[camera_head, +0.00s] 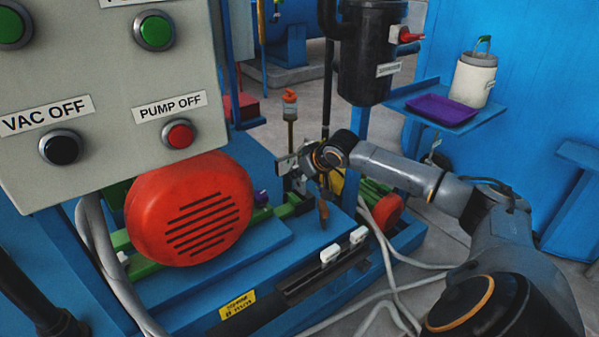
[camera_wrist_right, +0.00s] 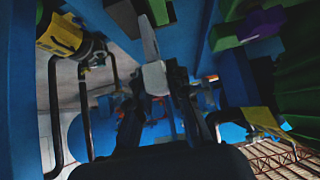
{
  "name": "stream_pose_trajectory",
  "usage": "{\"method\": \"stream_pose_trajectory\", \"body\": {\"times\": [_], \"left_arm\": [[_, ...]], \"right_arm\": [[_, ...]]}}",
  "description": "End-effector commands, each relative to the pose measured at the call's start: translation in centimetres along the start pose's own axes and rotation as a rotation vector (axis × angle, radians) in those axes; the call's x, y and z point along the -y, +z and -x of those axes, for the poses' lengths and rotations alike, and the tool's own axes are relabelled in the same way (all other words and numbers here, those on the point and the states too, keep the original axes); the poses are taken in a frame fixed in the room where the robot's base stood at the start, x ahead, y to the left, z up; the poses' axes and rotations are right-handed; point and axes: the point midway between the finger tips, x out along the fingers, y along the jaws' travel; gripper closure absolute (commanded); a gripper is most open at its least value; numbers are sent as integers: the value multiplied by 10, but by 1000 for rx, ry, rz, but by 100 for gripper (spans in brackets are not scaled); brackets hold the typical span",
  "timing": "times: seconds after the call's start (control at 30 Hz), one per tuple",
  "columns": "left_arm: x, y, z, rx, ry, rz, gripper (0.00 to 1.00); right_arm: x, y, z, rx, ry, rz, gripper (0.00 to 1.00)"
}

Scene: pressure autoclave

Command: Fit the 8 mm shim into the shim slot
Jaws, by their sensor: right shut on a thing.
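My right gripper (camera_head: 300,168) reaches in from the right, low over the blue pump base and right of the red motor cover. In the right wrist view my right gripper (camera_wrist_right: 158,105) is shut on a pale grey flat piece (camera_wrist_right: 155,78), which looks like the 8 mm shim. The piece points away from the fingers towards blue and green machine parts. I cannot make out a size marking on it. I cannot pick out the shim slot for certain in either view, nor whether the piece touches anything. My left gripper is not in view.
The red motor cover (camera_head: 190,208) and grey control panel (camera_head: 110,90) stand at left. A black rail with white blocks (camera_head: 330,253) runs along the base front. A black cylinder (camera_head: 371,55) stands behind my gripper. A purple tray (camera_head: 443,110) and white canister (camera_head: 473,79) sit on the right shelf.

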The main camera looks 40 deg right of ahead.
Motion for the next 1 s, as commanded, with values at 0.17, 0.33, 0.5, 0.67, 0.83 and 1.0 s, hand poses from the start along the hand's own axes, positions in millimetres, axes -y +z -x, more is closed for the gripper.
{"method": "stream_pose_trajectory", "body": {"times": [0.17,0.33,0.5,0.67,0.83,1.0], "left_arm": [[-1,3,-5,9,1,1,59],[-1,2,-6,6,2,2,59],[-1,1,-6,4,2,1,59],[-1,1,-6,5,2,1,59],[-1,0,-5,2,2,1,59],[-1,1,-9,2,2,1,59]], "right_arm": [[0,-1,0,-2,0,0,100],[0,-1,0,-2,0,0,100],[0,-1,0,-2,0,0,100],[0,-1,0,-2,0,0,100],[0,-1,0,-2,0,0,100],[0,-1,1,-2,0,0,100]]}}
